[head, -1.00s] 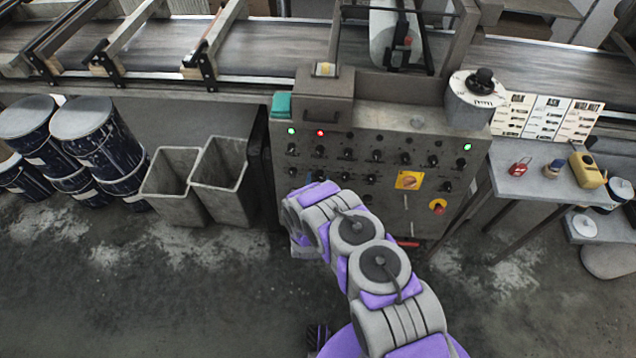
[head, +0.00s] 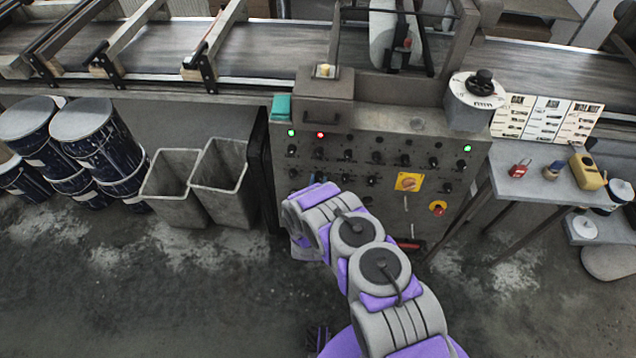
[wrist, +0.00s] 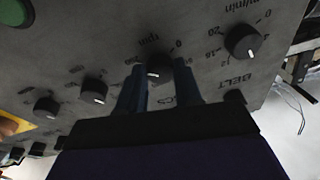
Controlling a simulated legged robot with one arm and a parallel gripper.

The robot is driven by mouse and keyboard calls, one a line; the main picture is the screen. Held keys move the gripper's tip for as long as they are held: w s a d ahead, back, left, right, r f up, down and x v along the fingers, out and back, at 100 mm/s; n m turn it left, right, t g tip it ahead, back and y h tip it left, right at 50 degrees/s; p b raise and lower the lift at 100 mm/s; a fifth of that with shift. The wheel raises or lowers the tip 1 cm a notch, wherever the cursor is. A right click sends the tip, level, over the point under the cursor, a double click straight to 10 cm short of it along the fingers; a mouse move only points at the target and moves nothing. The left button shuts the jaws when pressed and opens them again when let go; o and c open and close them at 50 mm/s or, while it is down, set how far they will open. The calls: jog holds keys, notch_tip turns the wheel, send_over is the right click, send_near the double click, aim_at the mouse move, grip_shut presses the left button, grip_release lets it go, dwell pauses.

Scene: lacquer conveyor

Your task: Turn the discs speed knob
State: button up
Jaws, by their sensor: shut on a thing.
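The discs speed knob (wrist: 158,72) is a small black knob with a white pointer mark, on the grey control panel (wrist: 205,55). A scale and the letters "rpm" are printed by it, and the partly covered label below ends in "CS". My gripper (wrist: 158,88) has one dark finger on each side of this knob and is shut on it.
A larger black knob (wrist: 242,41), labelled BELT, sits to the right in the wrist view. Two more knobs (wrist: 93,91) (wrist: 46,108) are to the left. A green button (wrist: 15,10) is at upper left. Grey bins (head: 222,180) stand left of the panel, a small table (head: 535,180) right.

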jog(key=shift+n, duration=0.3)
jog(key=n+y, duration=0.1)
jog(key=n, duration=0.3)
jog(key=shift+d+n, duration=0.1)
jog(key=shift+n, duration=0.3)
jog(key=shift+r+n+g+y, duration=0.1)
jog(key=shift+n+g+y, duration=0.2)
jog(key=shift+n, duration=1.1)
jog(key=shift+r+n+g+y, duration=0.1)
jog(key=shift+n+g+y, duration=0.15)
jog(key=shift+n, duration=1.15)
jog(key=o, duration=1)
jog(key=shift+f, duration=0.1)
jog(key=shift+o, duration=0.2)
jog(key=shift+s, duration=0.1)
